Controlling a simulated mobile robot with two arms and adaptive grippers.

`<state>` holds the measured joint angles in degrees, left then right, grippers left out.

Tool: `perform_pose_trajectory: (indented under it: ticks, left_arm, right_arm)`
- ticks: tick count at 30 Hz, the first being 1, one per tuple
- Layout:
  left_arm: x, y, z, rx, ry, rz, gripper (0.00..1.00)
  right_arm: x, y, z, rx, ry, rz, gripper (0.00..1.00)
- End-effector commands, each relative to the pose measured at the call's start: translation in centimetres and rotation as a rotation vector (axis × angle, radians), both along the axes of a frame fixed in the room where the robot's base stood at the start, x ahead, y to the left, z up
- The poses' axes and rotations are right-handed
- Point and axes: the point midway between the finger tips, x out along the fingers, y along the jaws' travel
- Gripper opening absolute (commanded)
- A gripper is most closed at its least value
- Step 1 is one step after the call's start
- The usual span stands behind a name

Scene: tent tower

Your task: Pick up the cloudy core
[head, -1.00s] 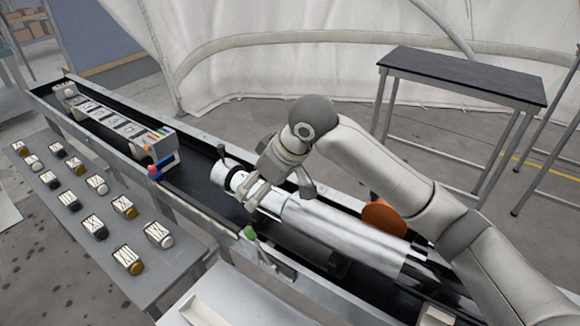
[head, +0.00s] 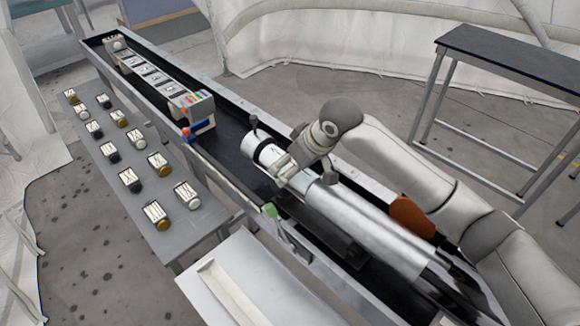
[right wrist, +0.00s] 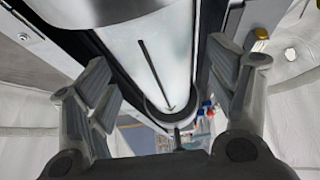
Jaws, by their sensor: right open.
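A long silver-white cylinder (head: 370,222) lies lengthwise in the black trough. It is the only core-like piece I can pick out, and I cannot tell for sure that it is the cloudy core. Its near end is dark and shiny. My right gripper (head: 305,178) is over the cylinder near its far end, with fingers at either side. In the right wrist view the open fingers (right wrist: 163,100) are spread left and right of the white cylinder (right wrist: 150,45), which bears a dark arrow line. I cannot tell whether they touch it. My left gripper is not in view.
A grey bench (head: 150,185) at left holds several small labelled blocks with gold, white and black caps. A boxed rack (head: 150,75) stands in the trough's far part. A dark-topped table (head: 510,55) stands at right.

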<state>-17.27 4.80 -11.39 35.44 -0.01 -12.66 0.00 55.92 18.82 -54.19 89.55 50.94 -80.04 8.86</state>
Motion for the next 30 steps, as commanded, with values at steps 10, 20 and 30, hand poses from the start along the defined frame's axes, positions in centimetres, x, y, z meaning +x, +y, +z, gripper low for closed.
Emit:
perform_pose_trajectory:
  ticks: [10, 20, 30]
  left_arm:
    - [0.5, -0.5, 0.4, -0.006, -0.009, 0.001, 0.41]
    - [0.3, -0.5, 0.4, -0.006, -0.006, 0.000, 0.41]
    - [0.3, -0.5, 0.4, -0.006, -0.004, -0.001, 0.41]
  right_arm:
    - [0.8, 0.9, -2.0, 0.001, -0.001, 0.000, 0.78]
    - [0.8, 0.8, -2.0, 0.001, -0.001, 0.000, 0.49]
    - [0.9, 0.9, -1.8, 0.002, -0.004, 0.000, 0.15]
